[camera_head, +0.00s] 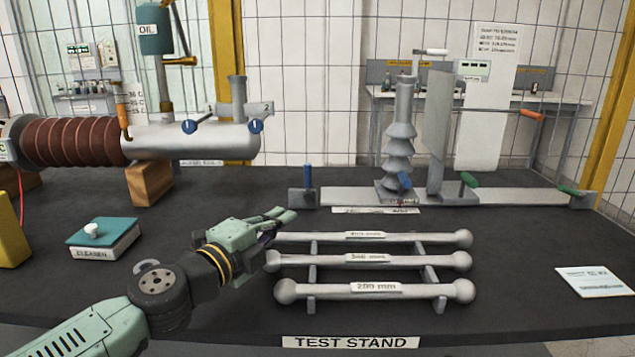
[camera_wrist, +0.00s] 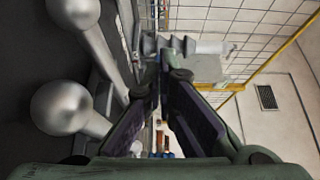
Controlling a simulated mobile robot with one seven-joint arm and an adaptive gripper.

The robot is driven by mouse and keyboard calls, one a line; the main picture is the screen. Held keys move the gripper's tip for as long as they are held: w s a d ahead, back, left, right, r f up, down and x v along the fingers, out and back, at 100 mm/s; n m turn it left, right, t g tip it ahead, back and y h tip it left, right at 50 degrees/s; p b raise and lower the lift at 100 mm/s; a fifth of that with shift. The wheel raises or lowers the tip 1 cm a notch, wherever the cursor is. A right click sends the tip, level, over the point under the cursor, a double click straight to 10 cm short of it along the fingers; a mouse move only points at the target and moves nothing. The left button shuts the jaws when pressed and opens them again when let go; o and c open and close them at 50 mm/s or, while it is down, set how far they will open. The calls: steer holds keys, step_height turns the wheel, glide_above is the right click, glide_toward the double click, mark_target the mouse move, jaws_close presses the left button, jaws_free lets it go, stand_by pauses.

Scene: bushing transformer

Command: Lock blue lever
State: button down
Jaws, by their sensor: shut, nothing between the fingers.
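An upright blue lever (camera_head: 307,177) stands at the left end of the grey metal rail (camera_head: 345,197) on the table. Two blue-handled knobs (camera_head: 189,127) marked 1 and 2 sit on the silver cylinder at left.
A rack of silver bars (camera_head: 365,262) lies just right of my gripper; bar ends (camera_wrist: 62,108) show close in the wrist view. Green levers (camera_head: 468,180) are on the rail's right part. A cleaner box (camera_head: 103,238) lies left. The table's right front is mostly clear.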

mark_target(308, 183)
steer(key=p+x, duration=0.3)
steer(key=x, duration=1.7)
steer(key=shift+w+d+r+p, duration=0.15)
steer(key=shift+w+p, duration=0.05)
steer(key=shift+p, duration=0.2)
steer(key=a, duration=0.3)
steer(key=shift+w+a+p, duration=0.1)
steer(key=shift+w+p, duration=0.05)
steer(key=shift+p, duration=0.2)
steer(key=shift+a, duration=0.55)
